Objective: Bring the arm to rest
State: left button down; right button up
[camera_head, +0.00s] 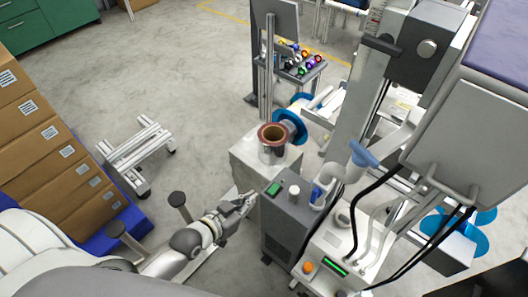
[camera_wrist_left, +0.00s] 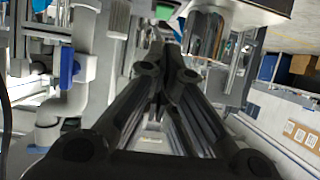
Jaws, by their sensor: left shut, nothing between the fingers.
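My left arm comes in from the lower left in the head view. Its gripper (camera_head: 246,200) is shut and empty, in front of the pale box-like stand and just left of the grey machine cabinet. In the left wrist view the two dark fingers of the left gripper (camera_wrist_left: 165,60) run together toward their tips with nothing between them. A copper-brown film reel (camera_head: 272,136) sits on top of the pale stand (camera_head: 250,163), beyond the gripper and apart from it. My right gripper is not in view.
A grey cabinet (camera_head: 284,222) with a green button stands close right of the gripper. A blue-flanged reel (camera_head: 289,127) is behind the stand. Cardboard boxes (camera_head: 50,160) are stacked at left. A low metal frame (camera_head: 135,150) stands on the floor. Open floor lies behind it.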

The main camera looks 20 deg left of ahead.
pick_arm(q)
jog(key=s+a+f+g+y, duration=0.15)
jog(key=s+f, duration=0.25)
jog(key=f, duration=0.5)
jog(key=s+a+f+n+g+y, duration=0.15)
jog(key=s+f, duration=0.25)
jog(key=f, duration=0.4)
jog(key=s+a+f+g, duration=0.25)
jog(key=s+f, duration=0.25)
jog(key=f, duration=0.4)
jog(key=s+f+g, duration=0.2)
jog(key=s+f, duration=0.2)
jog(key=s, duration=0.3)
jog(key=s+f+g+y, duration=0.1)
jog(key=s+f+g, duration=0.1)
jog(key=s+f, duration=0.2)
jog(key=s+f+g, duration=0.2)
jog(key=s+f, duration=0.1)
jog(key=s, duration=0.7)
jog(key=shift+s+d+f+y, duration=0.15)
jog(key=shift+d+f+y, duration=0.15)
jog(key=shift+f, duration=0.1)
